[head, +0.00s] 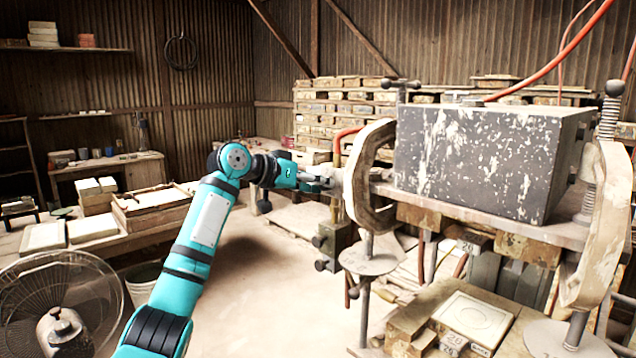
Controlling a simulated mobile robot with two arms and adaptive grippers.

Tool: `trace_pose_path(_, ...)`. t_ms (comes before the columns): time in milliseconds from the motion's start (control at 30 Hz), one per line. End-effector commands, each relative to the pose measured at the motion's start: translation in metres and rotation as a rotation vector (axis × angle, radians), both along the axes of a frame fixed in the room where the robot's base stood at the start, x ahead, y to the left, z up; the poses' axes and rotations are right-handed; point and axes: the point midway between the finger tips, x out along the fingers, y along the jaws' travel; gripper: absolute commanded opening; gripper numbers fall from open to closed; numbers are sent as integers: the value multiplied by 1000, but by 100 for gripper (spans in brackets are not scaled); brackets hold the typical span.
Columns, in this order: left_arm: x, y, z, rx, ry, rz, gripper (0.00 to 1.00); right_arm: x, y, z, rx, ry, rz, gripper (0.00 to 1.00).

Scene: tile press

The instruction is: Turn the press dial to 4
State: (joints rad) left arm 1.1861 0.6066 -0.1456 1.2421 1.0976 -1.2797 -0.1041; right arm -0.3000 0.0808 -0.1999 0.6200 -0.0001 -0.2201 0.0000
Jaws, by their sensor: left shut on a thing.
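The press (485,160) stands at the right, with a worn dark grey box body between two pale curved side frames. My left arm reaches in from the lower left. My right gripper is not in view.
A fan (62,310) stands at the lower left. A bench with a wooden tray (150,212) is behind it. Stacked tile moulds (335,110) line the back wall. A tile mould (472,318) lies below the press. The floor (275,290) between arm and press is clear.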

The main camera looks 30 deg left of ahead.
Motion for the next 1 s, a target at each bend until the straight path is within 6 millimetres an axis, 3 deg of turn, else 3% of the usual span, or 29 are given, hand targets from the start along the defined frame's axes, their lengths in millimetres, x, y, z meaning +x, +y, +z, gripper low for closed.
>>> trace_pose_path(400,0,-1,-5,9,8,-3,0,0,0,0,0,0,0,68)
trace_pose_path(433,0,-1,-5,9,8,-3,31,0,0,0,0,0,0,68)
trace_pose_path(600,0,-1,-3,8,5,-2,53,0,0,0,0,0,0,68)
trace_pose_path(1000,-9,5,3,7,0,0,53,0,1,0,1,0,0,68)
